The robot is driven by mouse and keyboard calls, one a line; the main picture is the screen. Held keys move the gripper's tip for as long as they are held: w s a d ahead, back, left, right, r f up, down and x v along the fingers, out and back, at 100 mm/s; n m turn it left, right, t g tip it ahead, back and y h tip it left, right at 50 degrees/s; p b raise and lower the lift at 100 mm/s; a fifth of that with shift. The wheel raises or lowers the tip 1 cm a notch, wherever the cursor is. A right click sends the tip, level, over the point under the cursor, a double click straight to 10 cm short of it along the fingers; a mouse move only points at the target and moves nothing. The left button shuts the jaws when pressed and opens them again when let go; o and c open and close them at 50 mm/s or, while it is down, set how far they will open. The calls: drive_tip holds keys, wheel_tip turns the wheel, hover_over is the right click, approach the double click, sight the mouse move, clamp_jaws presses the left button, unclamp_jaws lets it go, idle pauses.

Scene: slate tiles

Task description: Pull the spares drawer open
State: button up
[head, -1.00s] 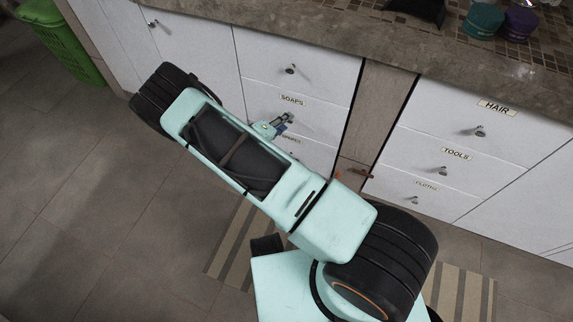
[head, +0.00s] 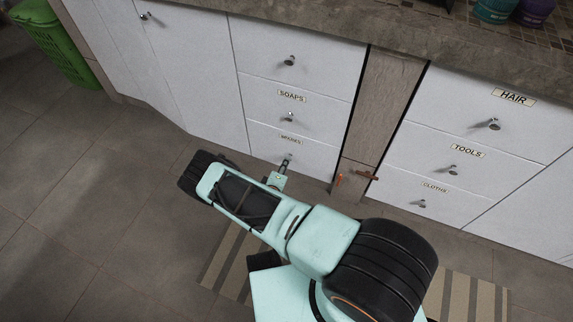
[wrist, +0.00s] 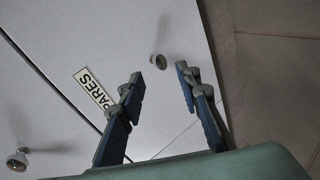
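The spares drawer (head: 317,156) is the lowest white drawer in the left stack, and its front looks flush with the cabinet. Its label (head: 291,139) shows in the head view, and part of it, "PARES" (wrist: 95,95), in the wrist view. Its round metal knob (wrist: 159,61) lies just beyond my fingertips, in line with the gap between them. My gripper (wrist: 160,76) is open and empty, one finger on each side of that gap. In the head view my gripper (head: 285,164) is at the spares drawer front, partly covering the knob.
The soaps drawer (head: 325,109) with its knob is directly above. A wooden panel (head: 382,100) with reddish-brown fittings at its foot stands right of the stack. Hair, tools and cloths drawers (head: 480,170) are further right. A green basket (head: 50,45) is far left. A striped mat (head: 225,260) lies below.

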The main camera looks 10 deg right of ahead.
drive_tip(key=b+x, duration=0.1)
drive_tip(key=x, duration=0.4)
drive_tip(key=shift+b, duration=0.3)
clamp_jaws()
